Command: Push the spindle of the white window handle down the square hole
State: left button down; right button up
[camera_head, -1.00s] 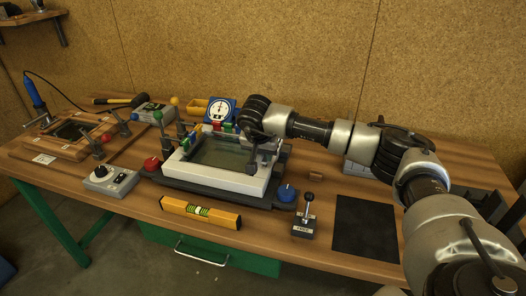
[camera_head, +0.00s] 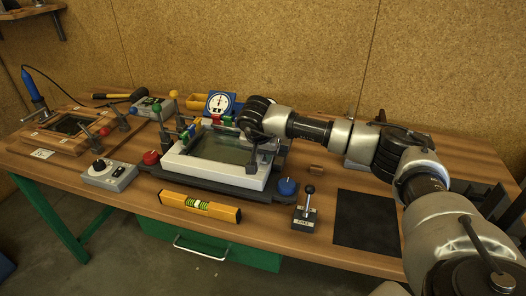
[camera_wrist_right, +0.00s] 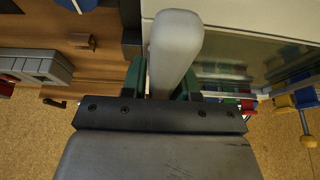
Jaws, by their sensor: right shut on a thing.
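The white window frame (camera_head: 215,174) with its dark glass lies on a dark base in the middle of the bench. My right gripper (camera_wrist_right: 163,80) has green fingers shut on the light grey-white window handle (camera_wrist_right: 175,45). In the wrist view the handle's long grip runs up from between the fingers and lies over the white frame edge (camera_wrist_right: 225,35). In the head view my right wrist covers the frame's right back corner, and I cannot make out the handle there. The spindle and the square hole are hidden. My left gripper is out of view.
A yellow level (camera_head: 200,205) lies in front of the frame. A blue knob (camera_head: 287,186), a lever box (camera_head: 305,215) and a black mat (camera_head: 365,220) are to the right. A red knob (camera_head: 151,157) and a control box (camera_head: 108,174) are to the left. A blue dial gauge (camera_head: 220,103) stands behind.

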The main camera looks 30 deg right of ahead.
jog(key=shift+f, duration=0.15)
jog(key=o, duration=1)
jog(key=b+v, duration=0.1)
jog(key=v, duration=0.9)
jog(key=shift+a+r, duration=0.1)
jog(key=shift+r, duration=0.3)
